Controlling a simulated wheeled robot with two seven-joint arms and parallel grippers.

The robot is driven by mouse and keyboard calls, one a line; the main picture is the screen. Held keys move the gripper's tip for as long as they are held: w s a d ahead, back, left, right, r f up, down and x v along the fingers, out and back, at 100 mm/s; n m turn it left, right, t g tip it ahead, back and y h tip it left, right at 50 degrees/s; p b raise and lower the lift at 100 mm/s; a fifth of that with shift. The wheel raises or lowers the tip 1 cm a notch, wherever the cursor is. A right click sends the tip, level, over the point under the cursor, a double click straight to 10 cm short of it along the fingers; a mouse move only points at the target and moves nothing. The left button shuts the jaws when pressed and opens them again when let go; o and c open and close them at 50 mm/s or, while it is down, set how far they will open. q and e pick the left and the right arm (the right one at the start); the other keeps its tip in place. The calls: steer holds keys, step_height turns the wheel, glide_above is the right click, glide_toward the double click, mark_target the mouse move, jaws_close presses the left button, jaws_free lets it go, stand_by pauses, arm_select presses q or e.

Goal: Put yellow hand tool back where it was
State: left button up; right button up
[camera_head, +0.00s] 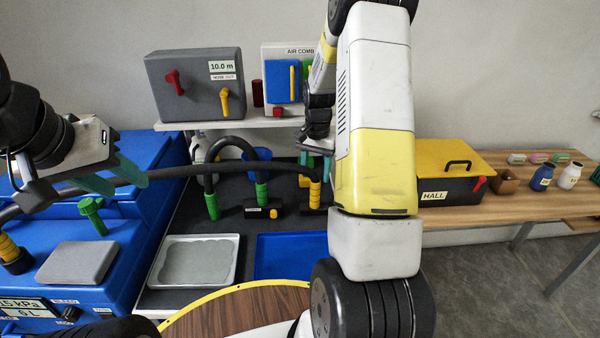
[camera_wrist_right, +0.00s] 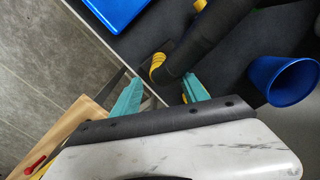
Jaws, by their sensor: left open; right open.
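The yellow hand tool (camera_head: 315,192) stands on the dark mat in the head view, with a yellow ribbed collar at the end of a black hose and a dark foot below. In the right wrist view its yellow collar (camera_wrist_right: 158,66) is just beyond the fingertips. My right gripper (camera_head: 315,162) is open by the tool's top, partly hidden by my arm; its teal fingers also show in the right wrist view (camera_wrist_right: 163,90). I cannot tell whether they touch the tool. My left gripper (camera_head: 120,178) is open at the left, with the black hose (camera_head: 170,170) passing by its fingers.
Green-collared tools (camera_head: 212,205) stand left of the yellow one. A white tray (camera_head: 150,285) and blue tray (camera_head: 262,242) lie in front. A blue machine (camera_head: 150,215) is at left. A blue cup (camera_wrist_right: 285,80) stands close to my right gripper. A yellow-lidded toolbox (camera_head: 455,190) is at right.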

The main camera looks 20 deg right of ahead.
step_height(320, 180, up, 4)
steer(key=shift+f, duration=0.2)
steer(key=s+a+r+n+t, duration=0.1)
steer(key=s+a+r, duration=0.25)
steer(key=r, duration=0.25)
steer(key=s+a+r+n+t+y, duration=0.1)
steer(key=s+a+r+n, duration=0.1)
steer(key=s+r, duration=0.25)
steer(key=s+a+r+n+t, duration=0.1)
steer(key=s+a+r, duration=0.2)
steer(key=r, duration=0.3)
steer(key=s+a+r+n+t, duration=0.1)
steer(key=s+a+r+n, duration=0.1)
steer(key=s, duration=0.5)
steer(key=s+a+r+n+t+y, duration=0.1)
steer(key=s+a+r+n+t, duration=0.1)
steer(key=s, duration=0.5)
steer(key=shift+a+n, duration=0.4)
steer(key=shift+a, duration=0.2)
steer(key=shift+w, duration=0.1)
